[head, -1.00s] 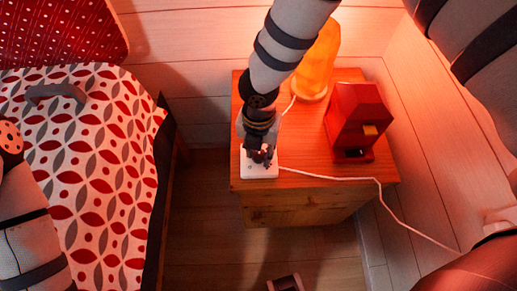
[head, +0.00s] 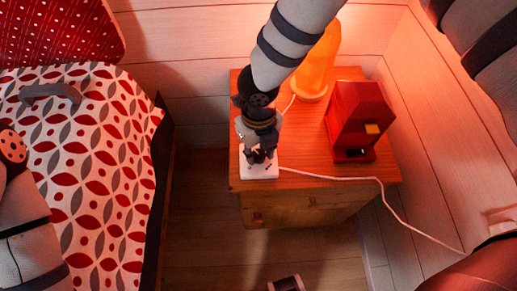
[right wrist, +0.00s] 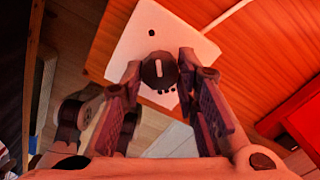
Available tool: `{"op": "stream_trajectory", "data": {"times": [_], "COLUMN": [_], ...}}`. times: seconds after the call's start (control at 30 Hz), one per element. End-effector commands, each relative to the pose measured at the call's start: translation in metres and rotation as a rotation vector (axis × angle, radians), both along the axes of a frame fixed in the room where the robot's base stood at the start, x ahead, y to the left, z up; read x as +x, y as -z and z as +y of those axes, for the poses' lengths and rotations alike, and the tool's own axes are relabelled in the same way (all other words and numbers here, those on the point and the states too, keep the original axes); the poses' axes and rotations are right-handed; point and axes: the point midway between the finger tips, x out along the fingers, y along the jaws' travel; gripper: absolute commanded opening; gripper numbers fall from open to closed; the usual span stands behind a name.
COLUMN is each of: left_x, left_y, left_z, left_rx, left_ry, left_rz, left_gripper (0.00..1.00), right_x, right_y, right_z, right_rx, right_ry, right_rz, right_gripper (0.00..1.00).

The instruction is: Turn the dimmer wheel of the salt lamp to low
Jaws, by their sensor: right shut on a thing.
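The salt lamp (head: 319,65) glows orange on the nightstand, partly behind my right arm. Its white dimmer box (head: 259,171) lies at the nightstand's front left corner, and also shows in the right wrist view (right wrist: 135,55). The dark round dimmer wheel (right wrist: 158,70) has a white line, roughly upright in that view, with small black dots around it on the box. My right gripper (head: 260,157) points down over the box; in the wrist view its fingers (right wrist: 158,80) are shut on the wheel from both sides. In the head view the gripper hides the wheel. My left gripper is out of view.
A red box-shaped object (head: 357,115) stands on the right of the wooden nightstand (head: 320,187). A white cord (head: 330,176) runs from the dimmer box to the right wall. The patterned bed (head: 95,180) is on the left. A small object (head: 286,284) is on the floor.

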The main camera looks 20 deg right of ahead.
Motion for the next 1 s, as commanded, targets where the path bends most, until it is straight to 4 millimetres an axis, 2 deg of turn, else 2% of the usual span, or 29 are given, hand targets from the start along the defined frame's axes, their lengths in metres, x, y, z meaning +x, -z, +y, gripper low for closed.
{"op": "stream_trajectory", "data": {"times": [0.33,0.83,0.87,0.93,1.0], "left_x": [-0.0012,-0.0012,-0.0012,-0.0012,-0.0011], "left_y": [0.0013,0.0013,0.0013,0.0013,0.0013], "left_z": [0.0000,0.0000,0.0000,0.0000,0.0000], "left_rx": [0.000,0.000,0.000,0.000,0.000], "left_ry": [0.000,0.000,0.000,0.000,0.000], "left_rz": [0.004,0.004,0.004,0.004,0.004], "left_gripper": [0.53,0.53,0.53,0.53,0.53], "right_x": [0.0004,0.0007,0.0007,0.0007,0.0005], "right_y": [0.0001,-0.0001,-0.0001,-0.0001,-0.0001], "right_z": [-0.0004,-0.0001,-0.0001,-0.0001,-0.0001], "right_rx": [0.000,0.000,0.000,0.000,0.000], "right_ry": [-0.108,-0.124,-0.124,-0.123,-0.123], "right_rz": [0.000,-0.001,-0.001,-0.001,-0.001], "right_gripper": [0.00,0.00,0.33,0.48,0.48]}}
